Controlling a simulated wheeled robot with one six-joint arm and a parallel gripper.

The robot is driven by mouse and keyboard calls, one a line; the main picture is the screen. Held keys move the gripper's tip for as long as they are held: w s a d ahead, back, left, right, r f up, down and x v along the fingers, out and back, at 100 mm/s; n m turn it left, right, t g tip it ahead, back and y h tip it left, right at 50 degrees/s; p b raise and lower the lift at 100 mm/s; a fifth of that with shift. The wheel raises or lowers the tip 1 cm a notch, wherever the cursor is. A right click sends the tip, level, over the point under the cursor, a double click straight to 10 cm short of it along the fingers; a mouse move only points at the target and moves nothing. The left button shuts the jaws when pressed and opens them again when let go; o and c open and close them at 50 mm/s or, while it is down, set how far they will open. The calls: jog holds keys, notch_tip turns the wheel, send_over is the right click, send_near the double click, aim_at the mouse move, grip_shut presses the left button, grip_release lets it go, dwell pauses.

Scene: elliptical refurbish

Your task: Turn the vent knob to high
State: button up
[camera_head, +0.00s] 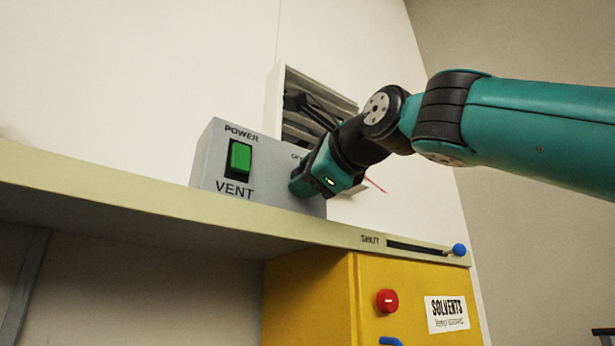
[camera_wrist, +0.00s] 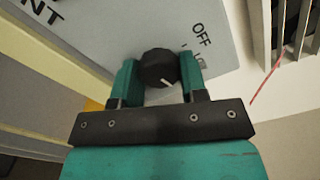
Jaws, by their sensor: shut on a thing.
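The vent knob (camera_wrist: 158,68) is a round black knob with a white pointer line, on the grey vent box (camera_head: 211,172). In the wrist view the two teal fingers of my gripper (camera_wrist: 160,80) are shut on it, one on each side. The pointer line is toward the lower right of the knob. "OFF" is printed to the upper right of the knob, with other marks partly hidden by a finger. In the head view my gripper (camera_head: 303,186) hides the knob. A green power switch (camera_head: 240,157) is on the box's left part.
The box stands on a cream shelf (camera_head: 150,206). A louvred vent (camera_head: 345,106) is on the wall behind my arm. A slider with a blue knob (camera_head: 459,249) is on the shelf edge. A yellow solvents cabinet (camera_head: 320,290) with a red button (camera_head: 387,301) stands below.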

jog(key=shift+f+m, duration=0.1)
jog(key=shift+m, duration=0.8)
jog(key=o, duration=0.9)
jog(key=shift+s, duration=0.1)
jog(key=b+v, duration=0.6)
jog(key=v, duration=1.1)
jog(key=shift+s+d, duration=0.1)
jog(key=shift+d, duration=0.05)
